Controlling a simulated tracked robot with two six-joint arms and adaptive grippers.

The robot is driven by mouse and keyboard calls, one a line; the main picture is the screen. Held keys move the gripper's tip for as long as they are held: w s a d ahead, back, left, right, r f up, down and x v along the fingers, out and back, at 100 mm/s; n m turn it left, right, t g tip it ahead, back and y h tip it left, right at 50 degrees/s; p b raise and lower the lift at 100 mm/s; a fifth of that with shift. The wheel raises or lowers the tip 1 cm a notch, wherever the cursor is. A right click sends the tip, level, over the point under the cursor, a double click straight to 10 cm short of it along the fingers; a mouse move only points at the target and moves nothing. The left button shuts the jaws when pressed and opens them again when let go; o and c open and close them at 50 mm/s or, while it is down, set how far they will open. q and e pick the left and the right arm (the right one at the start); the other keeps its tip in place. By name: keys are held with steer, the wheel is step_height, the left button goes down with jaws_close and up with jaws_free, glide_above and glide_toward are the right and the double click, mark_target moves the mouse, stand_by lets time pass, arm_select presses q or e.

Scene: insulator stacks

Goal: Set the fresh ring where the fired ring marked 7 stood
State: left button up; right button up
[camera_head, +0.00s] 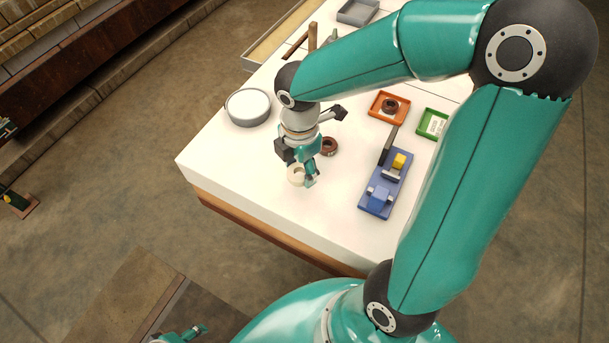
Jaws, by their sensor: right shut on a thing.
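My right gripper (303,174) points down near the front left part of the white table and is shut on a cream ring (296,178), at or just above the tabletop; I cannot tell whether it touches. A dark brown ring (330,147) is on the table just behind and right of the gripper, partly hidden by it. Another brown ring (389,105) lies in an orange tray (374,110). No mark on either brown ring is readable. My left gripper (190,333) shows only partly at the bottom edge, away from the table, its jaws unclear.
A blue fixture (376,201) with a yellow block (399,161) stands right of the gripper. A green tray (425,129) holds a white card. A round grey dish (248,107) is at left, a grey tray (357,12) at the back. The table's front corner is clear.

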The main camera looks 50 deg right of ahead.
mark_target(301, 179)
steer(key=shift+f+b, duration=0.4)
steer(key=shift+f, duration=1.8)
steer(key=shift+f, duration=0.2)
steer(key=o, duration=1.1)
steer(key=shift+r, duration=0.1)
steer(key=shift+o, duration=0.2)
steer(key=shift+r, duration=0.6)
step_height(301, 179, up, 11)
steer(key=p, duration=0.2)
